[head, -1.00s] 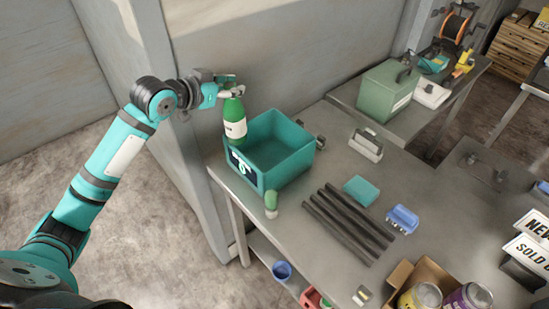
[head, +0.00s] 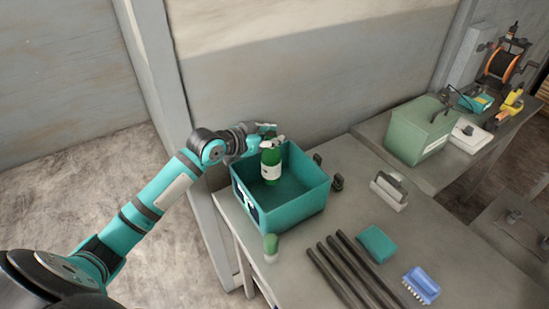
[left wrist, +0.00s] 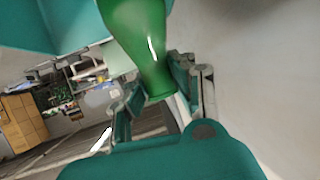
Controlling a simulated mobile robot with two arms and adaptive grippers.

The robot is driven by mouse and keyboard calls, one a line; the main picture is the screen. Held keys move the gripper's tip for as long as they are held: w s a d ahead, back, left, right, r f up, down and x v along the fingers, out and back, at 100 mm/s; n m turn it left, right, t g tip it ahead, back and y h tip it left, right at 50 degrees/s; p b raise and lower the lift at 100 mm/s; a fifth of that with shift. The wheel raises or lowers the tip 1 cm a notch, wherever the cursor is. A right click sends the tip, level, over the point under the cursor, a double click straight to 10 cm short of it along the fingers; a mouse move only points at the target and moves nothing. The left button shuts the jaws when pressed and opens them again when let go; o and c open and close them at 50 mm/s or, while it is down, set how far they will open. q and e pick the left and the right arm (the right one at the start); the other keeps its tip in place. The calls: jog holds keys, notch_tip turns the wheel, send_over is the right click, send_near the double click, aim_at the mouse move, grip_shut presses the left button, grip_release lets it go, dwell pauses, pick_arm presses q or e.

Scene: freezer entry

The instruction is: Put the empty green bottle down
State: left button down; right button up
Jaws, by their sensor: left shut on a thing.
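My left gripper (head: 270,142) is shut on the neck of the green bottle (head: 271,168), which has a white label. The bottle hangs upright within the outline of the teal bin (head: 293,215), near its back left corner. I cannot tell how deep it hangs or whether its base touches the bin floor. In the left wrist view the green bottle (left wrist: 138,40) runs between the fingers of my left gripper (left wrist: 158,98), and part of the teal bin (left wrist: 45,25) fills the upper left. My right gripper is not in view.
A small green-and-white bottle (head: 271,247) stands in front of the bin on the grey table (head: 410,225). A wall stands close behind the bin.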

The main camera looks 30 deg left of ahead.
aim_at(265, 151)
pick_arm(q)
jog(key=shift+f, duration=0.45)
notch_tip(265, 151, down, 3)
jog(key=shift+s+p, duration=0.15)
jog(key=shift+p, duration=0.3)
jog(key=shift+a+f, duration=0.1)
jog(key=shift+f, duration=0.5)
jog(key=c, duration=1.1)
grip_release()
jog(key=shift+b+v, duration=1.4)
jog(key=shift+v, duration=4.6)
